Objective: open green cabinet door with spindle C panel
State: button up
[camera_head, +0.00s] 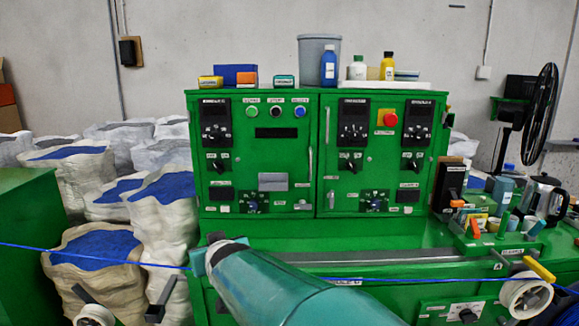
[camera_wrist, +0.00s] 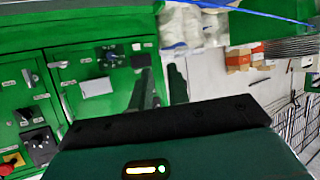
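The green cabinet's left door (camera_head: 251,145) and right door (camera_head: 374,165) both look closed in the head view. Panels with knobs sit on both. The right door's upper right panel (camera_head: 416,121) has a label that looks like a spindle label, but its letter is too small to read. A pale upright handle (camera_head: 311,158) is by the left door's inner edge; another handle (camera_head: 327,124) is on the right door. My gripper (camera_wrist: 160,88) has two dark fingers standing apart, empty, in the wrist view.
A blue cable (camera_head: 75,251) stretches across the front, passing near my arm. White sacks (camera_head: 165,215) stand left. Bottles and boxes top the cabinet, including a grey bin (camera_head: 319,60).

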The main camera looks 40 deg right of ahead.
jog(key=w+d+r+m+t+h, duration=0.1)
jog(key=w+d+h, duration=0.2)
jog(key=d, duration=0.4)
jog(key=w+d+r+m+t+h, duration=0.1)
jog(key=w+d+m+t+h, duration=0.15)
jog(key=d, duration=0.45)
jog(key=m+g+h, duration=0.2)
jog(key=m+h, duration=0.2)
jog(key=h, duration=0.5)
send_near(311, 166)
jog(key=shift+y, duration=0.25)
jog(key=x, duration=1)
jog(key=shift+w+d+r, duration=0.15)
jog(key=shift+r, duration=0.1)
grip_shut()
